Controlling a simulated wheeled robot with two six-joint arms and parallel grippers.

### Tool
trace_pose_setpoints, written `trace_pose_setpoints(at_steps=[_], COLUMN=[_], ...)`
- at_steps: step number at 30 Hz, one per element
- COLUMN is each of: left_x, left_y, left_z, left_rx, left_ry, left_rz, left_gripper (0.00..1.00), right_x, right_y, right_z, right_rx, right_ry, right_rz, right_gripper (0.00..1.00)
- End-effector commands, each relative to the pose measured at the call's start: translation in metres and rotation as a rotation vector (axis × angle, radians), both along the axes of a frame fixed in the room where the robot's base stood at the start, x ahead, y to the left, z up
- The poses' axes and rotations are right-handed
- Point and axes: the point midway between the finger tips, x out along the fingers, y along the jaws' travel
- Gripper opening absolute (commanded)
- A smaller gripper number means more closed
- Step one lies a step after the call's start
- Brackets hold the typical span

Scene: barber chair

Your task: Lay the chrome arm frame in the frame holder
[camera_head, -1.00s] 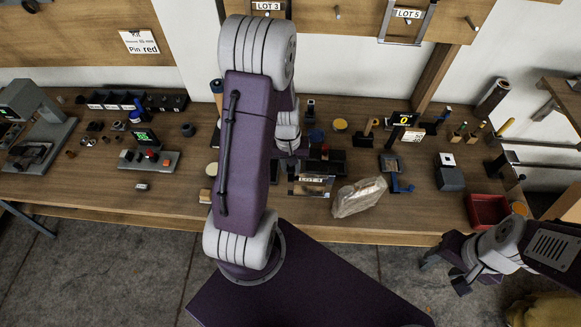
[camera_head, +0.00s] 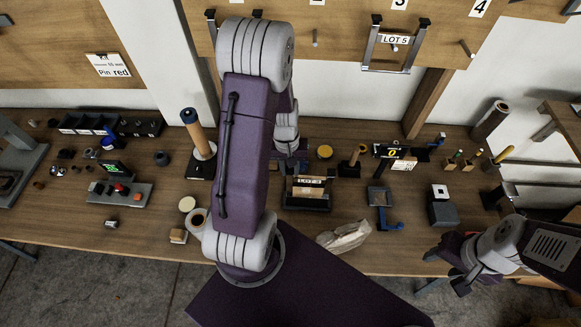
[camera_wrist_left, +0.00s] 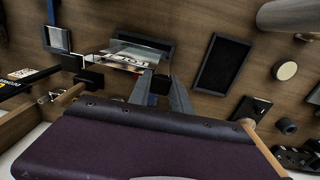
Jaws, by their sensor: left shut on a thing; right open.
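The chrome arm frame (camera_head: 310,182), with a white LOT label that is too small to read surely, sits at the dark frame holder (camera_head: 306,202) on the bench. My left gripper (camera_head: 291,166) reaches down just behind it, partly hidden by my own arm. In the left wrist view, the gripper (camera_wrist_left: 160,80) is shut on the near part of the shiny frame (camera_wrist_left: 132,58), and the dark holder (camera_wrist_left: 148,41) is around or just below it. I cannot tell if the frame is fully seated. My right gripper (camera_head: 447,270) is open and empty beyond the bench's front edge.
Another chrome frame labelled LOT 5 (camera_head: 394,42) hangs on the wall board. A crumpled clear bag (camera_head: 344,237) lies at the bench's front edge. A blue-handled tool (camera_head: 383,207) and a grey block (camera_head: 441,211) stand to the right. A roll on a post (camera_head: 199,143) stands left.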

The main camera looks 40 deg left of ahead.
Motion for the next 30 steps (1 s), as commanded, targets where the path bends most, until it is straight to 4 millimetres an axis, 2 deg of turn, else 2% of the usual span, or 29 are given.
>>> trace_pose_setpoints(at_steps=[8,27,30], left_x=[0.000,0.000,0.000], left_y=[0.000,0.000,0.000], left_z=[-0.013,-0.064,-0.066], left_rx=[0.001,0.001,0.001], left_ry=[-0.001,-0.001,-0.001], left_rz=[0.000,0.000,0.000], left_gripper=[0.00,0.00,0.00], right_x=[0.000,0.000,0.000], right_y=[0.000,0.000,0.000], right_z=[-0.013,-0.061,-0.062], right_rx=[0.000,0.000,0.000], right_ry=[0.000,0.000,0.000], right_rz=[0.000,0.000,0.000], right_gripper=[0.49,0.49,0.49])
